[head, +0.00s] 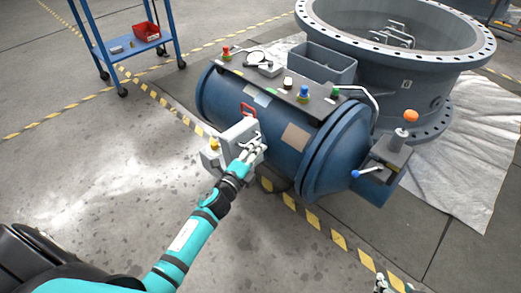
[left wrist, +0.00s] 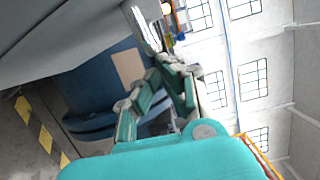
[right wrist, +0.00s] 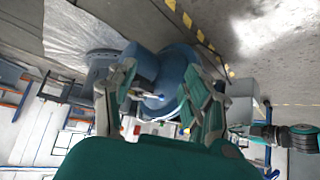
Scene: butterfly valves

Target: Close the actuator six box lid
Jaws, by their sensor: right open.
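The grey actuator box (head: 238,133) is mounted on the near left side of the blue cylindrical actuator (head: 290,120). A flat grey panel, which looks like its lid, stands out from the actuator and also fills the upper left of the left wrist view (left wrist: 50,35). My left gripper (head: 252,148) is at the right side of the box, its fingers against or very close to it; contact is unclear. In the left wrist view its fingers converge, and their tips are partly hard to make out. My right gripper (head: 385,286) is open and empty at the bottom edge, away from the box.
A lever with a blue tip (head: 368,172) stands at the right. A large flanged ring (head: 400,60) stands behind. A blue cart (head: 125,40) is at the upper left. The front floor is clear.

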